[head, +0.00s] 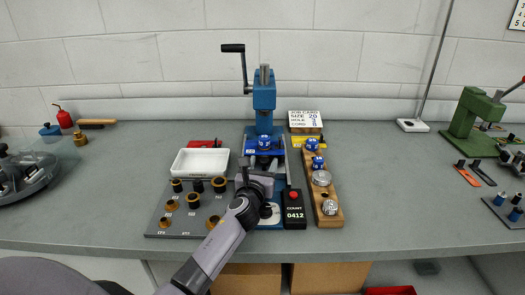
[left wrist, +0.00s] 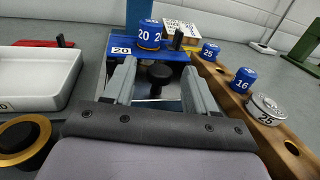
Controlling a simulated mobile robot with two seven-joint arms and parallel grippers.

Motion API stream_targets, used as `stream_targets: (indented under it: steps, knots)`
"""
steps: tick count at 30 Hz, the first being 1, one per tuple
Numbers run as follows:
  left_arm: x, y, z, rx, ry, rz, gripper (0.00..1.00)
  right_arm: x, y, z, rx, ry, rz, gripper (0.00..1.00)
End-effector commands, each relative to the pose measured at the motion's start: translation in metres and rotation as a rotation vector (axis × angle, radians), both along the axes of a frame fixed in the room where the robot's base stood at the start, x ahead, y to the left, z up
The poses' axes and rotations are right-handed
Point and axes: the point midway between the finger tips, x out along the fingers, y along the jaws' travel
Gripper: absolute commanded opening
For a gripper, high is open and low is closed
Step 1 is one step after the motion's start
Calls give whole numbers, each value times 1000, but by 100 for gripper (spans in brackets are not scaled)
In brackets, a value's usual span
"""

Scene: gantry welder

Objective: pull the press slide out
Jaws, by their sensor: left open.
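The blue press (head: 264,97) stands at the back middle with its crank at upper left. Its blue slide (head: 251,152) sits low at the front, and the slide's plate also shows in the left wrist view (left wrist: 178,72) with a "20" tag. A blue die marked 20 (left wrist: 149,35) stands on the slide. A black knob (left wrist: 160,75) is at the slide's front. My left gripper (head: 257,166) is at the slide's front; in the left wrist view its open fingers (left wrist: 160,72) are on either side of the knob, apart from it. My right gripper is out of view.
A white tray (head: 200,162) and a grey board of brass-coloured rings (head: 158,233) are at left. A wooden rack (head: 335,203) with blue and silver dies is close at right. A black counter box (head: 294,212) stands by my wrist.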

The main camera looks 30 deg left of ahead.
Motion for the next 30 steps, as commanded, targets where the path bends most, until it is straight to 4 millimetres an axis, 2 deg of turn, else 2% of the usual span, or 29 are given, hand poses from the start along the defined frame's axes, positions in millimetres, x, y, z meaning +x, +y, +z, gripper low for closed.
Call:
stream_targets:
  steps: [5,11,24,30]
  knots:
    - [0,1,25,4,-3,0,57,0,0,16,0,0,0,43]
    - [0,1,70,5,-6,-1,57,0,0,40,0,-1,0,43]
    - [0,1,162,4,-5,0,57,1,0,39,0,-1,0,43]
    - [0,0,190,2,-3,0,57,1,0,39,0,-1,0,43]
